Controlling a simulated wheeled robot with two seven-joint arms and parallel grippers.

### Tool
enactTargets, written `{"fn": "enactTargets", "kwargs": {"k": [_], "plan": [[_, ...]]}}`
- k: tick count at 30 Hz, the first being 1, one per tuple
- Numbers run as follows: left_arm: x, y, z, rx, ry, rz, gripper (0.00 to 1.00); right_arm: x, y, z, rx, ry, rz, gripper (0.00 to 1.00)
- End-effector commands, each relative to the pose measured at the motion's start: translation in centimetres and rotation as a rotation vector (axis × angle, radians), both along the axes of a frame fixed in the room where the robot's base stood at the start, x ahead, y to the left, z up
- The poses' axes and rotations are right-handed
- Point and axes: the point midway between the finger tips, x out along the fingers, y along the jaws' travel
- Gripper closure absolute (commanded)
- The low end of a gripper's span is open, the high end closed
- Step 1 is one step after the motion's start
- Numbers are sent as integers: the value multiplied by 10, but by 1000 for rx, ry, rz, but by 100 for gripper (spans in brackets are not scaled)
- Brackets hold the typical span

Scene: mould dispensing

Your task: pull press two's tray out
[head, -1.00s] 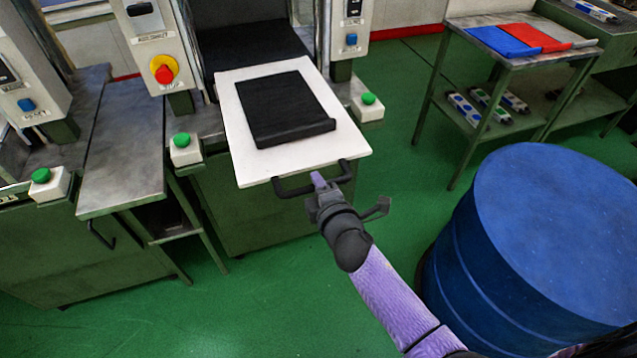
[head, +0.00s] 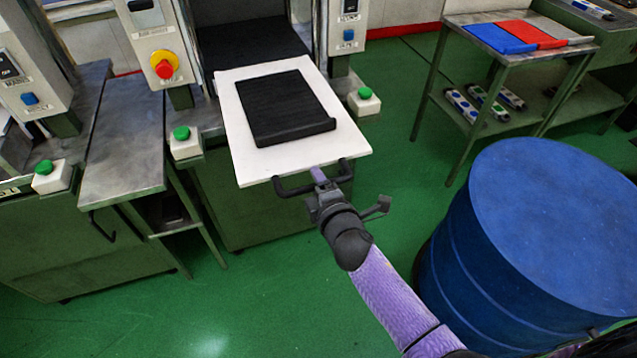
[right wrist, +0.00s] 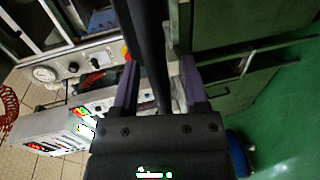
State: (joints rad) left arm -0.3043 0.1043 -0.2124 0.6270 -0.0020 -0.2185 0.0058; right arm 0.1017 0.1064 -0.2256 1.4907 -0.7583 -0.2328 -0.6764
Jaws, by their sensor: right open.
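Press two's tray (head: 240,150) is a white plate standing well out of the front of the middle press (head: 250,28). A black slab-like mould (head: 287,108) lies on it. A black bar handle (head: 295,191) runs along the tray's front edge. My right gripper (head: 319,177) is at the right part of this handle. In the right wrist view, the purple fingers of the right gripper (right wrist: 158,85) are apart, with a dark bar (right wrist: 150,45) between them. Whether either finger touches the bar is unclear. My left gripper is in neither view.
A big blue drum (head: 560,230) stands close to the right of my right arm. Green-capped button boxes (head: 185,142) and (head: 363,101) flank the tray. A side table (head: 125,150) is at left, a rack (head: 470,50) at back right. Green floor in front is clear.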

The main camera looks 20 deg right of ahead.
Motion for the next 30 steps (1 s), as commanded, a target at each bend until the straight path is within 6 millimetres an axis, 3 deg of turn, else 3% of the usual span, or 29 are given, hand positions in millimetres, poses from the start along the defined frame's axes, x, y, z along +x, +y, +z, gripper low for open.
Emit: {"fn": "enactTargets", "kwargs": {"k": [7,18,30], "plan": [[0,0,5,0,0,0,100,-10,0,3,1,1,1,43],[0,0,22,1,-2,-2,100,-88,-3,19,1,2,0,43],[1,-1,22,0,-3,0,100,-97,-3,20,0,-1,0,43]]}}
